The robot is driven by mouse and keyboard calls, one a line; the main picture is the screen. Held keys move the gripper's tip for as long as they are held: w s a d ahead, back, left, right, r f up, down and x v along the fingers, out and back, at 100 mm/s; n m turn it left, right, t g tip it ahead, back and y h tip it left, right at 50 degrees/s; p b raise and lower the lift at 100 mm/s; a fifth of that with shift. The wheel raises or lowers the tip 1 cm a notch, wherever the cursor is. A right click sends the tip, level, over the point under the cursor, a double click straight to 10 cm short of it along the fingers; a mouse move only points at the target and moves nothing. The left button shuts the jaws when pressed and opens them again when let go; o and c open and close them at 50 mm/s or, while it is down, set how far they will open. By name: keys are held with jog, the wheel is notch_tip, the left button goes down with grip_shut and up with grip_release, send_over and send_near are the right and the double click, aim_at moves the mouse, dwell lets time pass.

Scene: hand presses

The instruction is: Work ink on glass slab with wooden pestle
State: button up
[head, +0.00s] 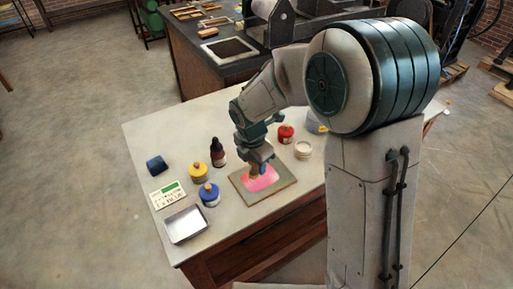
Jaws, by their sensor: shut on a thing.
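The glass slab (284,187) lies flat on the light worktable, a framed plate with a pink ink patch (264,182) spread over its middle. My gripper (257,164) is above the slab, pointing down. It is shut on the wooden pestle (255,170), of which only a small brownish part shows below the fingers. The pestle's lower end is at the upper left part of the pink ink; whether it touches the glass cannot be told. The rest of the pestle is hidden by my gripper.
Left of the slab stand a blue jar (209,194), a yellow jar (198,173) and a dark dropper bottle (217,152). A metal tray (185,224) is at the front left, near a card (168,194). A red jar (286,133) and white jar (303,149) stand behind.

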jog(key=shift+r+p, duration=1.35)
jog(key=shift+r, duration=0.6)
